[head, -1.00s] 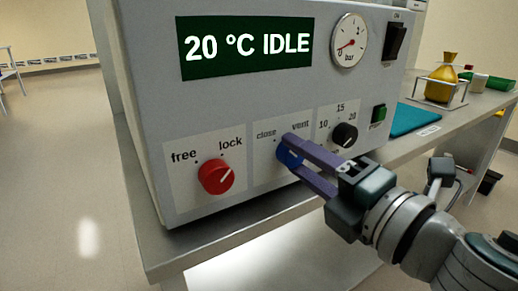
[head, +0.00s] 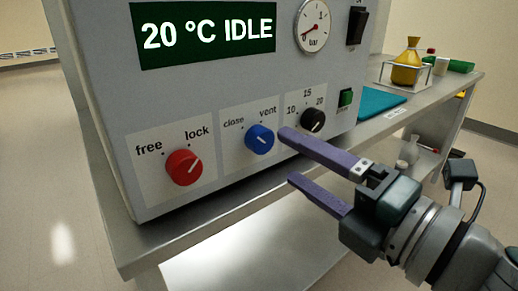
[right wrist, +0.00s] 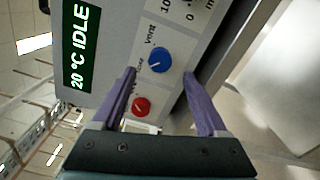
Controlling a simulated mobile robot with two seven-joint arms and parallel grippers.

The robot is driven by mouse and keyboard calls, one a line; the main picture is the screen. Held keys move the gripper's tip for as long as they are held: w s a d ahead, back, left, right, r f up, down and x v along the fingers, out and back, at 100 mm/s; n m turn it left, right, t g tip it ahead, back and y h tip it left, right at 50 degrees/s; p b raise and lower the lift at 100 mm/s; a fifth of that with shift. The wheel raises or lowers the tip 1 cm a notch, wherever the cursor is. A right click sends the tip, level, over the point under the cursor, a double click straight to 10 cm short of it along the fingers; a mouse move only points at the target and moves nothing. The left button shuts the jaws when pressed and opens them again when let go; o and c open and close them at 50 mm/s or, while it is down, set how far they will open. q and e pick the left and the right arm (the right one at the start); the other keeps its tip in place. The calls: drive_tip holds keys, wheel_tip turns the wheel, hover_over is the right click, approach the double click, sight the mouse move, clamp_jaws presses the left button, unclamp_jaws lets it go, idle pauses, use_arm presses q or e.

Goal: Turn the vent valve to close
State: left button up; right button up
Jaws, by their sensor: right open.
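The vent valve is a blue knob (head: 260,139) on the grey front panel, between the labels "close" and "vent". Its small white mark appears to slant toward "close". The knob also shows in the right wrist view (right wrist: 159,60), ahead between the fingers. My right gripper (head: 288,156) is open and empty, with its purple fingers to the right of the knob and apart from it. Both fingers also show in the right wrist view (right wrist: 159,73). My left gripper is not in view.
A red free/lock knob (head: 184,167) sits left of the blue one, and a black knob (head: 312,120) sits right of it. A green button (head: 346,97) and a gauge (head: 313,25) are on the same panel. A teal mat (head: 378,102) lies on the bench at right.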

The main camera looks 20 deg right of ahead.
drive_tip(key=v, duration=0.4)
idle(0.3)
